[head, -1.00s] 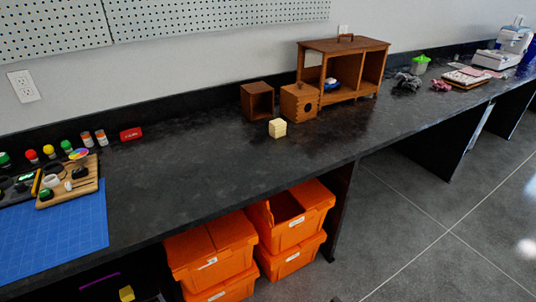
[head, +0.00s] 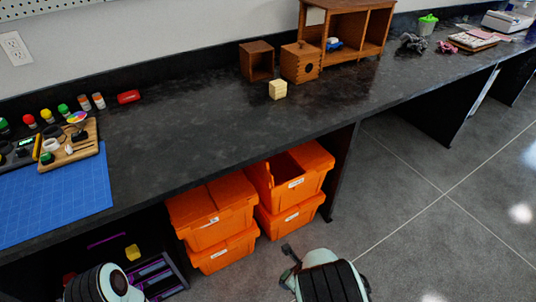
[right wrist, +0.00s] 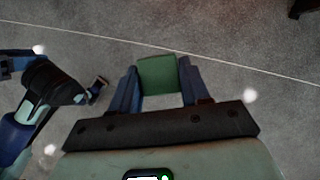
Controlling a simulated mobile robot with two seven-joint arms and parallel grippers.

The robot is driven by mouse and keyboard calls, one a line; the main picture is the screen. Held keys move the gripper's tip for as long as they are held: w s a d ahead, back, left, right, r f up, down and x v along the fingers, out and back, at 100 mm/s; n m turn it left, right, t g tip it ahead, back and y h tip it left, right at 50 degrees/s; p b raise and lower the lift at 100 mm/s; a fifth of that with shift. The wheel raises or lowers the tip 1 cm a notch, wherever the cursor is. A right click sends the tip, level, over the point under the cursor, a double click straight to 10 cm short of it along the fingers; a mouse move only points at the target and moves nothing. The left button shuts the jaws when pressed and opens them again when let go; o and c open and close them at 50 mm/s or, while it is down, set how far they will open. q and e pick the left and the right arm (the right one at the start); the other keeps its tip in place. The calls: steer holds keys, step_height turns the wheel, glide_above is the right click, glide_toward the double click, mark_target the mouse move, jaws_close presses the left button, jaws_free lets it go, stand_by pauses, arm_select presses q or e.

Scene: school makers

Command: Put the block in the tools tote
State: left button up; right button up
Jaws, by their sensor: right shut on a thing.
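In the right wrist view my right gripper (right wrist: 160,84) is shut on a green block (right wrist: 157,74), held between its blue fingers above the grey floor. Orange totes (head: 212,212) stand in two stacks under the bench in the head view. The upper right tote (head: 295,180) is open at the top; the upper left one looks lidded. Their white labels are too small to read, so I cannot tell which is the tools tote. In the head view my arm links show at the bottom edge, but the right gripper and block do not. My left gripper is not clearly seen.
The dark bench (head: 200,145) runs above the totes. It carries a pale yellow block (head: 278,89), wooden boxes (head: 301,63), a wooden cabinet (head: 345,32) and a blue mat (head: 60,205). A bench side panel (head: 343,165) stands right of the totes. The floor (head: 420,230) further right is clear.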

steer(key=r+n+g, duration=0.1)
steer(key=n, duration=0.1)
steer(key=w+r+n, duration=0.1)
steer(key=n, duration=0.2)
steer(key=r+n+g+y, duration=0.1)
steer(key=n, duration=0.1)
steer(key=shift+w+r+g, duration=0.15)
steer(key=shift+r+g, duration=0.15)
steer(key=shift+r, duration=0.05)
steer(key=w+d+r+n+g+h, duration=0.1)
steer(key=d+r+n+g+h, duration=0.1)
steer(key=d+r+n, duration=0.3)
steer(key=w+d+r+n+g+h, duration=0.2)
steer(key=d+r+n, duration=0.3)
steer(key=r+n, duration=0.6)
steer(key=n, duration=0.2)
steer(key=shift+w+d+n+g+h, duration=0.2)
steer(key=shift+d+n+g+h, duration=0.1)
steer(key=shift+n, duration=0.1)
steer(key=shift+a, duration=0.25)
